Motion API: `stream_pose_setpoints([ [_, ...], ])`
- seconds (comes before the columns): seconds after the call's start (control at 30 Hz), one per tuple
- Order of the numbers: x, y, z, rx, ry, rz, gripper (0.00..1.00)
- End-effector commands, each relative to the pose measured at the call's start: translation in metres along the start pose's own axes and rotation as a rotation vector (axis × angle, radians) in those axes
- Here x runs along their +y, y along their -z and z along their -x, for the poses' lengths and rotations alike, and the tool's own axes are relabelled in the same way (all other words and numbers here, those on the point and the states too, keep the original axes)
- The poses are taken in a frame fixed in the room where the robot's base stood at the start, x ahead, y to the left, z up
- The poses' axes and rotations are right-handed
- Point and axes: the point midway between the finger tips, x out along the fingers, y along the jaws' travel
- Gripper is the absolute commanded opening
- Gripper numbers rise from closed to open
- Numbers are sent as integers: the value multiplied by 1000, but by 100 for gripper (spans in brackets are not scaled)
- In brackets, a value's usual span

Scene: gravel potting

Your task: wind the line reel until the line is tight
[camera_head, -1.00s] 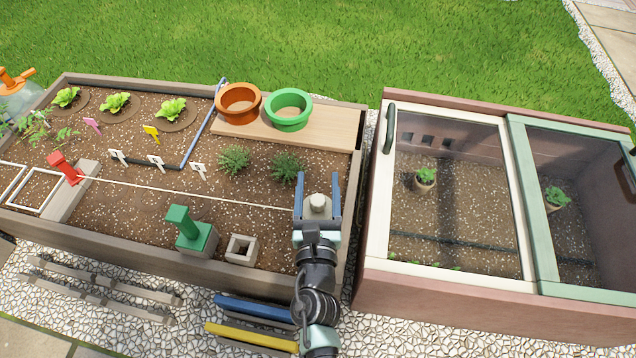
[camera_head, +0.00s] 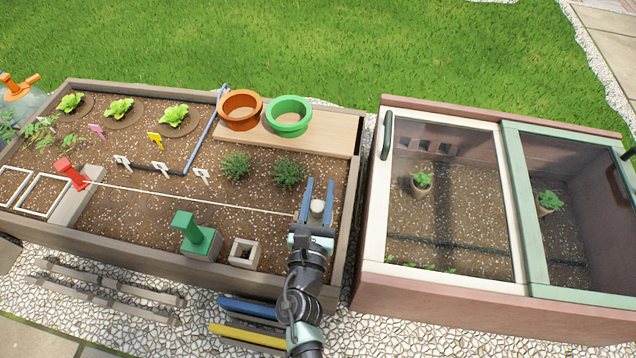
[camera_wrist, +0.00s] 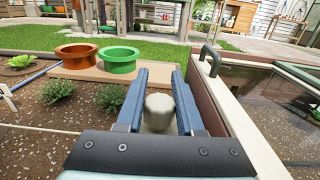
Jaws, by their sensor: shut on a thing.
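My gripper (camera_head: 317,203) is at the right end of the planting bed, its two blue fingers closed on a pale grey, round-topped knob (camera_head: 317,208). The knob also shows between the fingers in the wrist view (camera_wrist: 158,112). The reel body under it is hidden by my gripper. A thin white line (camera_head: 190,198) runs from the red post (camera_head: 71,174) at the left of the bed to the spot by my gripper. The line looks straight in the head view. In the wrist view, part of the line (camera_wrist: 40,129) shows at the left.
A green hand-pump-like block (camera_head: 197,238) and a square grey pot (camera_head: 245,253) stand along the near edge. An orange pot (camera_head: 240,109) and a green pot (camera_head: 289,115) sit on a board behind. A glazed cold frame (camera_head: 450,290) borders the bed on the right.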

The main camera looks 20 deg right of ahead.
Motion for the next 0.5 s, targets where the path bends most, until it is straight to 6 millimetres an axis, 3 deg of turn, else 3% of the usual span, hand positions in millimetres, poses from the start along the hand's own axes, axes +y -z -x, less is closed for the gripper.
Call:
stream_pose_setpoints([
  [0.07, 1, -6, 0, 2, 53, 2, 0],
  [0.5, -9, 0, 2, 0, 412, 1, 0],
])
